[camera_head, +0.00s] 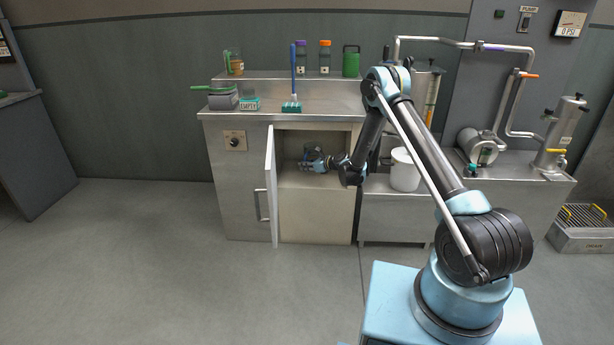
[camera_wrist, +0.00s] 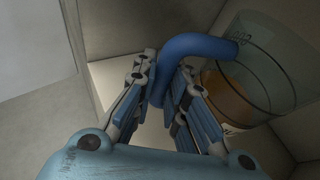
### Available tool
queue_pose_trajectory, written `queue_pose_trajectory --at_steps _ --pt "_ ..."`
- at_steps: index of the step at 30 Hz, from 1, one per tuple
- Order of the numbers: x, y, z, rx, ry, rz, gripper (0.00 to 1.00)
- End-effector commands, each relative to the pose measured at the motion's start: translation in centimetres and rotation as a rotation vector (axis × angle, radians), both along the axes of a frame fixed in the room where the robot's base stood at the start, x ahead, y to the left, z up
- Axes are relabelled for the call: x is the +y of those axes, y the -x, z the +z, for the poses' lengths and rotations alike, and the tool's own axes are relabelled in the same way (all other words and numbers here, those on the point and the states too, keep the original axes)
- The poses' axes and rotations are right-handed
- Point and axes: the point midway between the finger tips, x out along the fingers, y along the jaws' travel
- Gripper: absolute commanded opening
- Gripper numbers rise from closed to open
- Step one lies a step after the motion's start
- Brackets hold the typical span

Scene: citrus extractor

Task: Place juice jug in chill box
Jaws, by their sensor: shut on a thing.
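The chill box (camera_head: 317,215) is the metal cabinet under the left counter. Its door (camera_head: 271,190) stands open, swung toward the front. My gripper (camera_head: 309,165) is inside the opening. In the wrist view my gripper (camera_wrist: 165,82) is shut on the blue handle of the juice jug (camera_wrist: 270,60). The jug is clear, with amber juice in its lower part, and stands to the right of the fingers. It looks tilted in this view. In the head view the jug is small and dark, partly hidden by my gripper; I cannot tell whether it touches the shelf.
The counter above holds a blue-handled brush (camera_head: 293,85), bottles (camera_head: 325,57), a green canister (camera_head: 351,62) and containers at the left (camera_head: 223,98). A white bucket (camera_head: 404,172) stands right of the chill box. The floor (camera_head: 150,260) at left is clear.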

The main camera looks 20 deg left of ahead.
Motion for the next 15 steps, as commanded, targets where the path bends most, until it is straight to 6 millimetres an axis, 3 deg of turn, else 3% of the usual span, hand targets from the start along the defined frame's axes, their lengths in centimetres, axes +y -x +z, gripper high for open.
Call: queue_pose_trajectory --at_steps 5,15 --pt "0.0 0.0 -0.8 0.000 0.000 0.000 0.00" --pt "0.0 0.0 -4.3 0.000 0.000 0.000 0.00"
